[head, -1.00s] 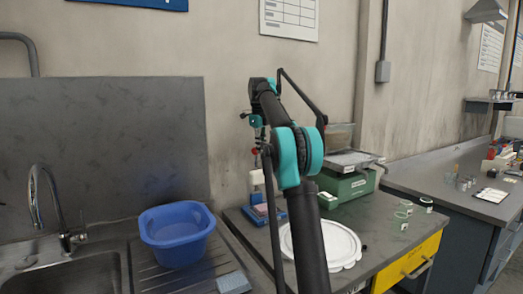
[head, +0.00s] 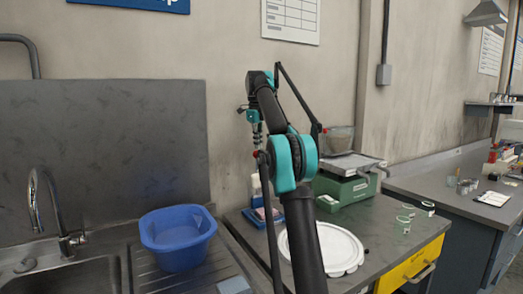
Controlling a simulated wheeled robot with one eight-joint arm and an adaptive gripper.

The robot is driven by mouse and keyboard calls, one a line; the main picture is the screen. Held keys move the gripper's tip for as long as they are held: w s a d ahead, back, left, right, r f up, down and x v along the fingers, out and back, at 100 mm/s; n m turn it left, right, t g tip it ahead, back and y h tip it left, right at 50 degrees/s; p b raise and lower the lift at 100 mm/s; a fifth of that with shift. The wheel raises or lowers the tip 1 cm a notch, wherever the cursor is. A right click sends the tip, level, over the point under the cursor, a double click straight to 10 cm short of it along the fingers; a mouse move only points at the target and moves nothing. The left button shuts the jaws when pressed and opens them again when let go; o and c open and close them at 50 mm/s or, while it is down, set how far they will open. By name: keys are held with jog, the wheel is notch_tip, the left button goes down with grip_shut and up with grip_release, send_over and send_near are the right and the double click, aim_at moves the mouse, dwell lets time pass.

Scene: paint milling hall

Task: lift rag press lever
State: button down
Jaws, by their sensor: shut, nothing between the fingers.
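A small press-like stand with a blue base (head: 262,216) is on the grey bench behind my arm, in the head view. Something pinkish lies on the base, and my arm hides much of the stand. A small red knob (head: 256,153) shows above it; I cannot tell its lever apart from my arm's dark parts. My gripper (head: 257,140) points down at the far end of my arm, small and partly hidden, just above the knob. It looks shut and empty. I cannot tell whether it touches the knob.
A blue basin (head: 177,238) stands by the sink (head: 75,278) at left. A white round lid (head: 338,250) lies on the bench, partly behind my arm. A green scale (head: 345,190) and small glass jars (head: 405,213) are to the right. A white bottle (head: 255,188) is near the stand.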

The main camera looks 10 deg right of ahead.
jog(key=shift+s+d+r, duration=0.2)
jog(key=shift+s+r, duration=0.05)
jog(key=shift+r, duration=0.45)
jog(key=shift+s+d+r, duration=0.25)
jog(key=shift+r, duration=0.45)
jog(key=shift+s+d+r, duration=0.2)
jog(key=shift+s+r, duration=0.05)
jog(key=shift+r, duration=0.45)
